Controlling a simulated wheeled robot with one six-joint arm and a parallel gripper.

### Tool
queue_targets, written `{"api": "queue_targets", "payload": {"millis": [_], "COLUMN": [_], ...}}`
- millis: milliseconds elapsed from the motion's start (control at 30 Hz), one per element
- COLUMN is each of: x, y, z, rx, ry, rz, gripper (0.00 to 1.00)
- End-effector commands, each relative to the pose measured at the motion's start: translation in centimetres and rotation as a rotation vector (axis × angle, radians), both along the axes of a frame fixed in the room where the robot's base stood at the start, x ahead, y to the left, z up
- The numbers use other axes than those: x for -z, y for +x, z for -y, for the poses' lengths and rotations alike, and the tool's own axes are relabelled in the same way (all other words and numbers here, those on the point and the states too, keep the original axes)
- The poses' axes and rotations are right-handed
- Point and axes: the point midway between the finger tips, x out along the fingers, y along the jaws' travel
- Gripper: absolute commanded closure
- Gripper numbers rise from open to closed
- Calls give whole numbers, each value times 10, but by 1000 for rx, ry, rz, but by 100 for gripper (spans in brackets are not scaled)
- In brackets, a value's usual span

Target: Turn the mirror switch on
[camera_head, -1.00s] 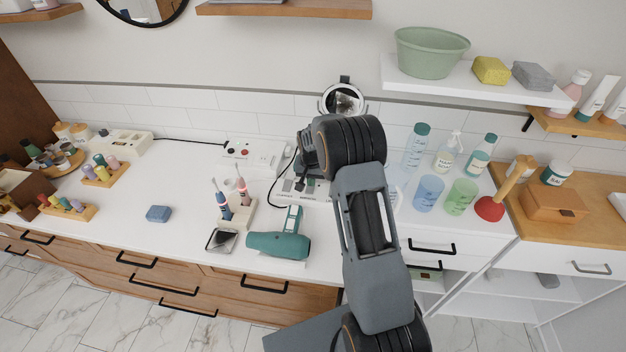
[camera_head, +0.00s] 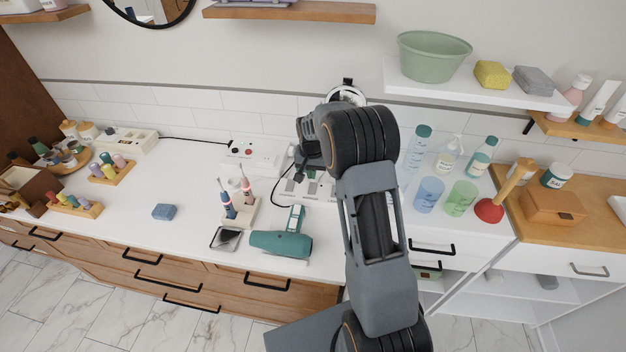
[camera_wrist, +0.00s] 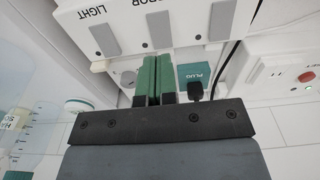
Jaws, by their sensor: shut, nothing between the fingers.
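The wrist view shows a white switch panel (camera_wrist: 190,32) at the top with several grey rocker switches. The middle rocker (camera_wrist: 160,28) sits beside a cut-off label ending in "ROR"; the left rocker (camera_wrist: 105,40) is by "LIGHT". My gripper (camera_wrist: 152,62) has its green fingers shut and empty, with the tips just below the panel edge, near the middle rocker; I cannot tell whether they touch. A teal "PLUG" block (camera_wrist: 194,76) is right of the fingers. In the head view the round mirror (camera_head: 346,92) is mostly hidden behind my arm, and the panel (camera_head: 290,190) is partly covered.
A white socket box (camera_head: 252,152) stands left of the panel, with a dark cable between. Bottles and cups (camera_head: 429,195) stand right of my arm.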

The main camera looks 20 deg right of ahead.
Motion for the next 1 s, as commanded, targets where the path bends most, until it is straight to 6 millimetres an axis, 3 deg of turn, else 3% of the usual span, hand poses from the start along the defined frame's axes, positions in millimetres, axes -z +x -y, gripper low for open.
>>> {"api": "queue_targets", "payload": {"millis": [200, 433, 1000], "x": [-38, -66, -75], "y": [-3, -6, -7], "z": [-2, -3, -4], "rx": [0, 0, 0], "ry": [-1, 0, 0], "rz": [3, 1, 1], "gripper": [100, 100, 100]}}
